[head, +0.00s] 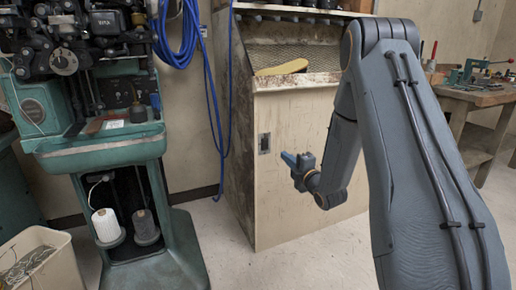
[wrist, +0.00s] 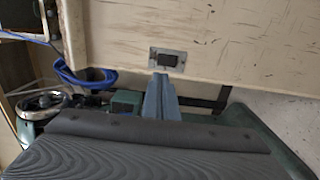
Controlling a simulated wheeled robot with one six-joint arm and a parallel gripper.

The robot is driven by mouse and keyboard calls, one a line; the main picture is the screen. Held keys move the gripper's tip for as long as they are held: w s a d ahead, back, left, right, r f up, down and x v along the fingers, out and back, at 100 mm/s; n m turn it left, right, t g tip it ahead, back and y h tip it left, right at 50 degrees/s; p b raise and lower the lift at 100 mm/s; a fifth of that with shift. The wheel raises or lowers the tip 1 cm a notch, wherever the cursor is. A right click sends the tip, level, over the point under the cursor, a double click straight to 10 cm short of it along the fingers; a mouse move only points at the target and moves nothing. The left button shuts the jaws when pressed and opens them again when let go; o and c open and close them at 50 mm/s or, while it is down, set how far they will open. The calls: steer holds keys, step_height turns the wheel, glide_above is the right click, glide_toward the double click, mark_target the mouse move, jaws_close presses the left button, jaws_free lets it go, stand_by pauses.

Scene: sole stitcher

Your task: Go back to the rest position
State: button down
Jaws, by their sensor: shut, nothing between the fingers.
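My gripper (head: 287,157) is in the middle of the head view, in front of the wooden cabinet and pointing left. Its blue-grey fingers are shut with nothing between them. In the wrist view the closed fingers (wrist: 160,85) point up from the dark wrist housing. They appear just below a metal plate with a dark insert on the cabinet front. My arm bends down from the upper right of the head view. Nothing hangs from the gripper.
The wooden cabinet (head: 310,165) stands behind my gripper, with a yellow sole (head: 281,67) on its sloped top. The green stitching machine (head: 105,148) is at left. A cream bin (head: 50,272) stands at lower left. A workbench (head: 480,96) is at right. Open floor lies in front of the cabinet.

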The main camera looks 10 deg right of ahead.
steer(key=s+a+r+m+g+h, duration=0.25)
steer(key=s+a+m+g, duration=0.55)
steer(key=s+a, duration=0.5)
steer(key=s+a+r+m+g, duration=0.1)
steer(key=s+a+m+g, duration=0.2)
steer(key=s, duration=0.8)
steer(key=s+a+r+m+g, duration=0.15)
steer(key=s+a+g, duration=0.25)
steer(key=s, duration=0.8)
steer(key=s+a+r+m+g, duration=0.1)
steer(key=s+a+m+g, duration=0.25)
steer(key=s, duration=0.75)
steer(key=d+r+m+p, duration=0.4)
steer(key=d+r+p, duration=0.8)
steer(key=p, duration=1)
steer(key=shift+s+r+h, duration=0.2)
steer(key=shift+r+h, duration=0.15)
steer(key=shift+r, duration=0.6)
steer(key=shift+t, duration=0.25)
